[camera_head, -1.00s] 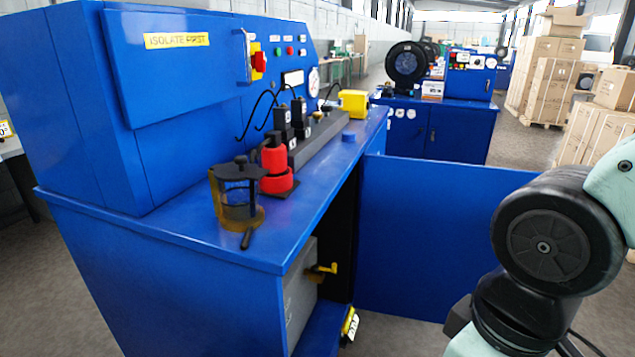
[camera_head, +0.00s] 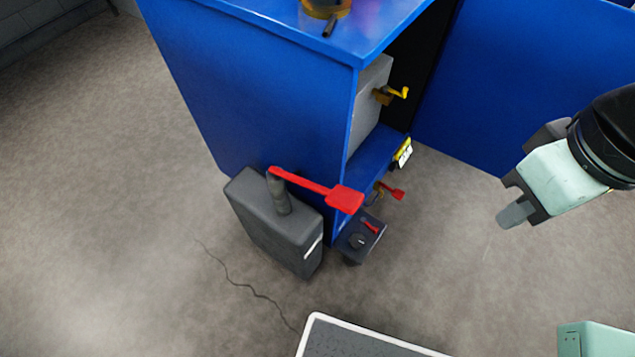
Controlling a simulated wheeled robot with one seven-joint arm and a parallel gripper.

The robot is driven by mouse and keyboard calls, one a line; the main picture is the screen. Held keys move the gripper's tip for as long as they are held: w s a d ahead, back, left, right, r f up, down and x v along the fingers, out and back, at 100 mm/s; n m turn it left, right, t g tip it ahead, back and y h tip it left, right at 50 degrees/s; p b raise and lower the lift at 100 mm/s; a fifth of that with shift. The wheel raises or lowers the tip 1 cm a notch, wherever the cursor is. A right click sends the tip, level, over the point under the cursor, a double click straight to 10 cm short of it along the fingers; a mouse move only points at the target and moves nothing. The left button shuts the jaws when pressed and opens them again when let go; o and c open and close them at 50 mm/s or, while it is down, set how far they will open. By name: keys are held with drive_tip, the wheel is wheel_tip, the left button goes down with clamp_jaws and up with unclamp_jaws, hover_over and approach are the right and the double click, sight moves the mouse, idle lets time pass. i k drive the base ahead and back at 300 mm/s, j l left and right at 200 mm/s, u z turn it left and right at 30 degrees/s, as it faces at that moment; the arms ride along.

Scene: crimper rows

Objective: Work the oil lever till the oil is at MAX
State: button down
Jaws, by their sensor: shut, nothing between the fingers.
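My gripper (camera_head: 514,212) hangs at the right over the floor, shut and empty, well apart from the cabinet. A long red lever (camera_head: 305,182) is joined to a grey post on a dark grey canister (camera_head: 275,226), which stands on the floor beside the blue cabinet. A yellow handle (camera_head: 396,92) sticks out of a grey box (camera_head: 370,112) inside the open cabinet. I cannot tell for sure which of these is the oil lever. I see no oil level or MAX mark that I can read.
The blue cabinet (camera_head: 265,95) stands with its door (camera_head: 530,75) swung out to the right. A small red handle (camera_head: 391,191) and a low dark box (camera_head: 358,240) with a red switch sit near its foot. A thin cable (camera_head: 240,286) lies on the floor. Floor between cabinet and gripper is clear.

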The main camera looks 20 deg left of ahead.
sight(344, 200)
drive_tip(key=i+l+u, duration=0.2)
drive_tip(key=l+u, duration=0.25)
drive_tip(key=i+l+u, duration=0.15)
drive_tip(key=l+u, duration=0.15)
drive_tip(key=u, duration=0.2)
drive_tip(key=l+u, duration=0.45)
drive_tip(key=k+j+u, duration=0.15)
drive_tip(key=u, duration=0.25)
drive_tip(key=k, duration=0.1)
